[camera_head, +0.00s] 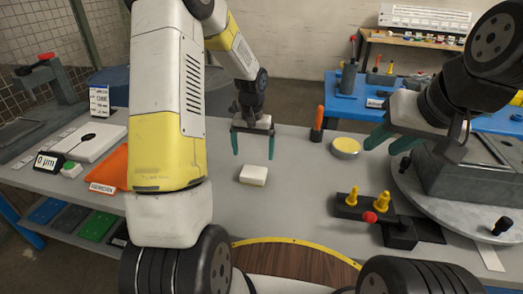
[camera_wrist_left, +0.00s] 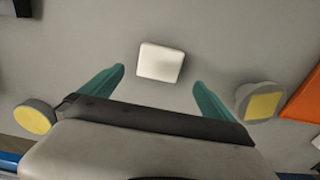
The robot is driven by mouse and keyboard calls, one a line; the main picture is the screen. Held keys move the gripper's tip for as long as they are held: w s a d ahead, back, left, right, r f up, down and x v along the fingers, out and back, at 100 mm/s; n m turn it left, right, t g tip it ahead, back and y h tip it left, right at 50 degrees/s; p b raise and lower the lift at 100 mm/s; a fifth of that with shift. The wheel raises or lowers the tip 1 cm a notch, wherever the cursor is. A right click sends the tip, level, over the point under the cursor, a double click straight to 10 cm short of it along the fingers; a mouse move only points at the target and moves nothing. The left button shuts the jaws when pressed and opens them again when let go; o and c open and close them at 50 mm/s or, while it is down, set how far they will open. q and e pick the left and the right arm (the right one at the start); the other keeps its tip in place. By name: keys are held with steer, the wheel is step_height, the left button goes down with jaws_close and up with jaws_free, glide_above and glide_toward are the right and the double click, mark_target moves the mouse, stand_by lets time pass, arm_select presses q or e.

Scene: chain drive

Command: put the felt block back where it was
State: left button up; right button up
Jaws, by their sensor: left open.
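The felt block, a small white block (camera_head: 253,175), lies on the grey table in front of my left gripper (camera_head: 253,157). In the left wrist view the white block (camera_wrist_left: 160,62) shows near the line between the fingertips, apart from both teal fingers. My left gripper is open and empty, its fingers pointing down; I cannot tell its exact height over the block. My right gripper (camera_head: 380,150) is at the right, its two teal fingers apart with nothing seen between them.
A round tin with a yellow top (camera_head: 345,147) and an orange-handled tool (camera_head: 317,124) stand right of the block. A black holder with yellow pegs (camera_head: 350,212) is nearer. Table around the block is clear.

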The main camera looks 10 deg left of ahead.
arm_select(q)
steer(key=s+r+t, duration=0.1)
steer(key=s+r, duration=0.3)
steer(key=r, duration=0.4)
steer(key=s+r+t, duration=0.2)
steer(key=s+r, duration=0.2)
steer(key=r, duration=0.4)
steer(key=s+d+r+t+h, duration=0.1)
steer(key=s+r, duration=0.2)
steer(key=s, duration=0.5)
steer(key=s+d+r+t+h, duration=0.1)
steer(key=s+r, duration=0.3)
steer(key=s, duration=0.4)
steer(key=shift+r+t, duration=0.25)
steer(key=shift+t, duration=0.35)
steer(key=shift+s+d, duration=0.1)
